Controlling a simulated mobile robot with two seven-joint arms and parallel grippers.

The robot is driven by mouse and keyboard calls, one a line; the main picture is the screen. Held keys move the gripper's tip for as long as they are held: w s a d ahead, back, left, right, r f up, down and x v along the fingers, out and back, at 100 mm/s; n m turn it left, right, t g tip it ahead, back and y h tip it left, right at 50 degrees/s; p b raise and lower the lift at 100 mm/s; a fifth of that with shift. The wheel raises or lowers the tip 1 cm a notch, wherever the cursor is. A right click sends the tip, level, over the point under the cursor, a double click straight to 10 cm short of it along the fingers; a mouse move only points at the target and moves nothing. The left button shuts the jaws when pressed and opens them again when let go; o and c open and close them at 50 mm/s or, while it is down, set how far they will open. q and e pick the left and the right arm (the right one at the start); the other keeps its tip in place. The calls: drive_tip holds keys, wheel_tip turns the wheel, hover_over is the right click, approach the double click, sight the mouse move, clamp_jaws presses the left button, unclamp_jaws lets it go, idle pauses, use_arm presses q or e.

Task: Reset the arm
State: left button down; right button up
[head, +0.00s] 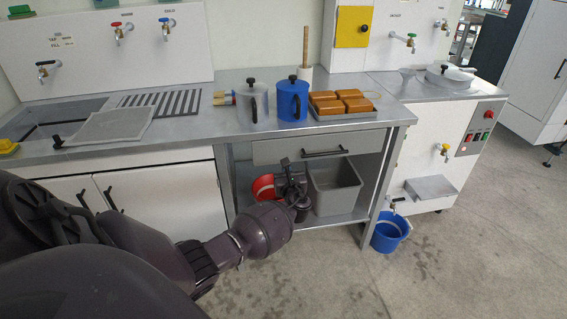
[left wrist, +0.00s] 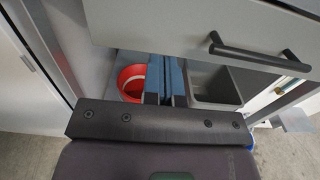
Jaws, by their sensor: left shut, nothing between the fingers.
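My left arm reaches in from the left in the head view. My left gripper (head: 290,172) is at the open bay under the counter, below the closed drawer (head: 320,148). It lies between a red bucket (head: 264,186) and a grey bin (head: 335,188), partly covering the bucket. In the left wrist view the blue-grey fingers (left wrist: 165,72) are together and empty, with the red bucket (left wrist: 131,82) to their left and the grey bin (left wrist: 214,87) to their right. My right gripper is in neither view.
The drawer front (left wrist: 180,25) and its dark handle (left wrist: 258,54) are close above the fingers. Blue jug (head: 292,99), grey jug (head: 253,100) and a tray (head: 343,118) of brown blocks stand on the counter. A blue bucket (head: 389,234) is on the floor; open floor lies in front.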

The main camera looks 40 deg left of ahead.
use_arm(q)
drive_tip(key=p+v, duration=0.1)
drive_tip(key=v, duration=0.5)
drive_tip(key=shift+s, duration=0.2)
drive_tip(key=shift+d, duration=0.15)
drive_tip(key=w+d+n+t+h, duration=0.2)
drive_tip(key=w+d+n+h, duration=0.1)
drive_tip(key=d+n+h, duration=0.5)
drive_tip(key=s+d+n+h, duration=0.3)
drive_tip(key=s+d+n, duration=0.3)
drive_tip(key=s+n, duration=0.15)
drive_tip(key=s+d+f+n+g+h+p, duration=0.1)
drive_tip(key=s+n, duration=0.3)
drive_tip(key=s, duration=1)
drive_tip(key=s+d+f+n+g+h+p, duration=0.1)
drive_tip(key=s+n, duration=0.4)
drive_tip(key=s, duration=1)
drive_tip(key=shift+s+d+f+h+p, duration=0.15)
drive_tip(key=shift+d+f+h+p, duration=0.15)
drive_tip(key=shift+d+f+h, duration=0.45)
